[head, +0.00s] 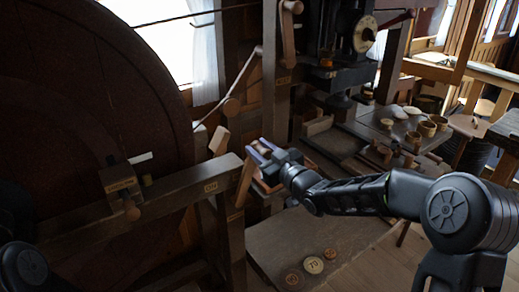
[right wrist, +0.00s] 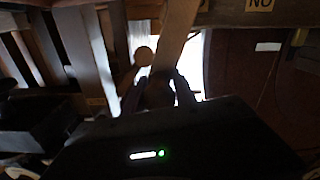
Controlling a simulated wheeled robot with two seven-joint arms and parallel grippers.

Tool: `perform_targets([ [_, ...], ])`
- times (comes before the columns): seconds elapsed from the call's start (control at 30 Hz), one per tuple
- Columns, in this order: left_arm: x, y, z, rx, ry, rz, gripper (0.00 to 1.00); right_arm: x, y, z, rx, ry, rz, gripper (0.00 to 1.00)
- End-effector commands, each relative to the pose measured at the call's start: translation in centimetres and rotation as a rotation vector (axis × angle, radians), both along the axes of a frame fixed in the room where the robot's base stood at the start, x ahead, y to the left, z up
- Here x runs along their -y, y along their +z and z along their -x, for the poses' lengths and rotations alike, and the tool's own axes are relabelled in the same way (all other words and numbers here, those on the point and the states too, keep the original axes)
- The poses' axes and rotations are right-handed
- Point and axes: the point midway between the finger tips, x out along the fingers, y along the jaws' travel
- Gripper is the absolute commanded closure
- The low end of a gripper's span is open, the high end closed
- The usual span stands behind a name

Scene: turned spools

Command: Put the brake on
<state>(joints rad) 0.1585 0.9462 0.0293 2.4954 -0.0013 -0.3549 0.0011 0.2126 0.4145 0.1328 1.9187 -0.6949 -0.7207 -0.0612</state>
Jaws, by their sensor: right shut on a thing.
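My right gripper (head: 262,155) is shut on a light wooden lever (head: 244,183) beside the dark beam (head: 180,200) marked "ON". The lever leans, its lower end down to the left. In the right wrist view the lever (right wrist: 177,35) runs down between the two dark fingers (right wrist: 160,92); the grip itself is in shadow. A big dark red-brown wheel (head: 90,90) fills the left of the head view. A wooden block (head: 122,183) sits against the wheel's face above the beam. My left gripper is out of view.
A low board (head: 300,240) below my right arm carries several round wooden discs, one marked "70" (head: 314,265). A bench (head: 400,125) with turned pots and spools stands at the back right. Dark posts (head: 275,80) rise behind the gripper.

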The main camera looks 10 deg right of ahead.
Motion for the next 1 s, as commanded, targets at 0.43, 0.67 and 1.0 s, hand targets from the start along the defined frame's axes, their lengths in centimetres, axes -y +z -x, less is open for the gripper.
perform_targets([
  [0.43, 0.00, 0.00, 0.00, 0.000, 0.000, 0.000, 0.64, 0.06, 0.00, 0.00, 0.000, -0.001, 0.000, 1.00],
  [0.67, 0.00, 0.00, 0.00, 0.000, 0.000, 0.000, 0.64, 0.09, -0.01, 0.00, 0.000, -0.002, 0.000, 1.00],
  [1.0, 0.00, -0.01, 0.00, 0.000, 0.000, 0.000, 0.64, 0.14, -0.02, -0.01, 0.000, -0.003, 0.000, 1.00],
])
